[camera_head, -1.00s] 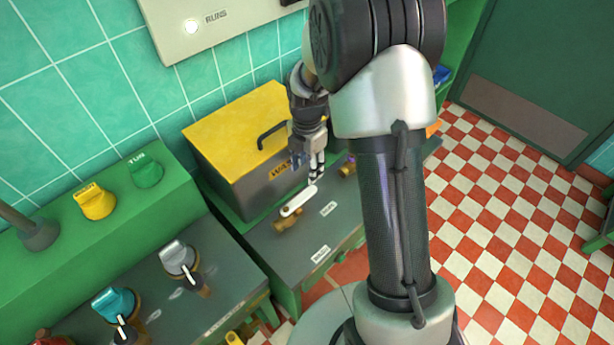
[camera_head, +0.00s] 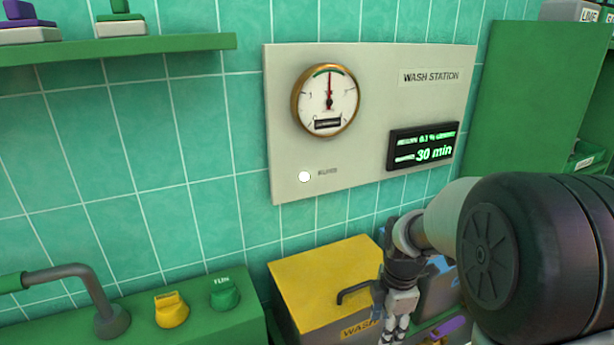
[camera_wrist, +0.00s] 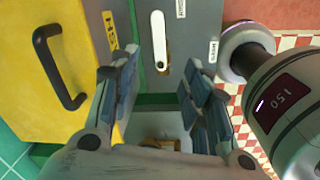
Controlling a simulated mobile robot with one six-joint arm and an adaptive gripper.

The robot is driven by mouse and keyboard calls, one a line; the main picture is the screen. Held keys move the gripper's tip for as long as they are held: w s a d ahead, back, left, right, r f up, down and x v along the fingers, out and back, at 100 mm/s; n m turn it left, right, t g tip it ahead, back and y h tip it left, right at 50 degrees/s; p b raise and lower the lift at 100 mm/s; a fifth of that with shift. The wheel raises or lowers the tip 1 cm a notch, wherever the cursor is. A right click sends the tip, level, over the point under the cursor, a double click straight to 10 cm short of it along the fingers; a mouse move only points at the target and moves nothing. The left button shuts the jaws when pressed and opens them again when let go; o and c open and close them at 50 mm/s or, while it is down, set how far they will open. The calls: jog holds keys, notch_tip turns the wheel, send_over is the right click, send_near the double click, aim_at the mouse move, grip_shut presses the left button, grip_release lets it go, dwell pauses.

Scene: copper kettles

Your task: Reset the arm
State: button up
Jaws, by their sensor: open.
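My arm is folded, with its large dark joint at the right of the head view. My gripper (camera_head: 392,338) hangs fingers down in front of the right part of a yellow-lidded box (camera_head: 325,270), partly cut by the lower edge. In the wrist view my gripper (camera_wrist: 160,78) has its two fingers well apart with nothing held between them. The yellow lid (camera_wrist: 60,40) and its black handle (camera_wrist: 48,65) lie to the left there. A white lever (camera_wrist: 158,40) on the grey bench top shows beyond the fingertips, apart from them.
A wall panel (camera_head: 400,110) carries a gauge (camera_head: 326,99), a lit lamp (camera_head: 304,176) and a display (camera_head: 423,146). A yellow knob (camera_head: 171,310), a green knob (camera_head: 224,293) and a grey spout (camera_head: 70,275) stand at lower left. A blue container (camera_head: 438,285) is beside the yellow-lidded box.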

jog(key=s+a+r+m+t, duration=0.2)
jog(key=s+a+r+m, duration=0.1)
jog(key=s+r+m, duration=0.8)
jog(key=s+r+m+t, duration=0.1)
jog(key=s+m, duration=0.3)
jog(key=s, duration=0.2)
jog(key=s+a+r+m, duration=0.1)
jog(key=s+r+m, duration=0.1)
jog(key=s+m, duration=0.2)
jog(key=shift+s+a+r+t, duration=0.3)
jog(key=shift+s+t, duration=0.1)
jog(key=shift+s, duration=0.55)
